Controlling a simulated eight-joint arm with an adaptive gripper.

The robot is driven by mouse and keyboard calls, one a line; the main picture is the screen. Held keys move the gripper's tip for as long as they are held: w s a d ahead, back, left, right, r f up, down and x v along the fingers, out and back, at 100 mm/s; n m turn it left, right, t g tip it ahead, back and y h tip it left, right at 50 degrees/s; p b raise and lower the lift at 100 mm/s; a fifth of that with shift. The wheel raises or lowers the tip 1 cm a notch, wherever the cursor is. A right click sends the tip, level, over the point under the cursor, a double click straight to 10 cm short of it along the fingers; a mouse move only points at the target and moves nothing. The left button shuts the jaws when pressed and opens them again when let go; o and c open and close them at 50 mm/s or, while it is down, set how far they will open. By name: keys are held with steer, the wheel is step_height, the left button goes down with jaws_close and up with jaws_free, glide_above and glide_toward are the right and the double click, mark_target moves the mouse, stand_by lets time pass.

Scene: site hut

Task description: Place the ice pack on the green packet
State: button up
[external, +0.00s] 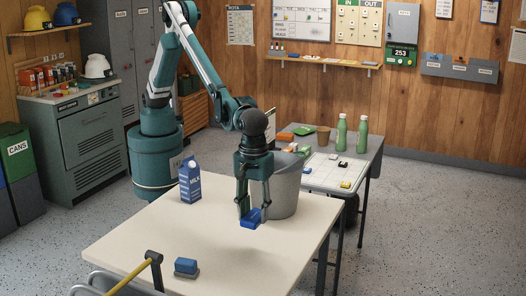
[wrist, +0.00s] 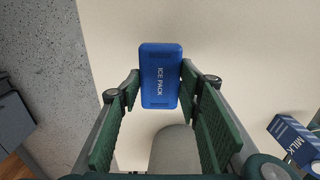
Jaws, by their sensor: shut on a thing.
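My gripper (external: 251,214) is shut on the blue ice pack (external: 251,218) and holds it above the pale table. In the wrist view the ice pack (wrist: 160,76) sits between the two green-padded fingers (wrist: 160,90), its white lettering facing the camera. A small flat green thing (external: 303,130) lies on the grey table behind the bucket. It may be the green packet, but it is too small to tell. No green packet shows clearly on the pale table.
A grey bucket (external: 285,190) stands close behind my gripper. A blue milk carton (external: 190,180) stands to the left. A blue block on a grey base (external: 186,267) and a yellow-handled hammer (external: 134,277) are at the front. The grey table (external: 366,158) holds two green bottles (external: 341,135).

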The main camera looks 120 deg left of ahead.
mark_target(254, 215)
step_height(254, 215, up, 13)
steer(key=w+a+n, duration=0.2)
steer(key=w+a, duration=0.2)
steer(key=a, duration=0.7)
steer(key=w+a+n, duration=0.1)
steer(key=w+a, duration=0.2)
steer(key=a, duration=0.8)
steer(key=w+a+n, duration=0.2)
steer(key=w+a, duration=0.2)
steer(key=a, duration=0.7)
steer(key=a+n+p, duration=0.2)
steer(key=a+n, duration=0.2)
steer(key=a, duration=2.7)
steer(key=s+a+n, duration=0.2)
steer(key=s+a, duration=0.3)
steer(key=a, duration=0.6)
steer(key=s+a+n, duration=0.1)
steer(key=s+a, duration=0.4)
steer(key=a, duration=0.6)
steer(key=s+a+n, duration=0.2)
steer(key=s+a, duration=0.2)
steer(key=a, duration=0.7)
steer(key=s+a+n+p, duration=0.2)
steer(key=s+a+n, duration=0.2)
steer(key=s+a, duration=1.85)
step_height(254, 215, down, 12)
steer(key=shift+s+d+r+b, duration=0.15)
steer(key=shift+s+d+b, duration=0.05)
steer(key=shift+d+b, duration=0.1)
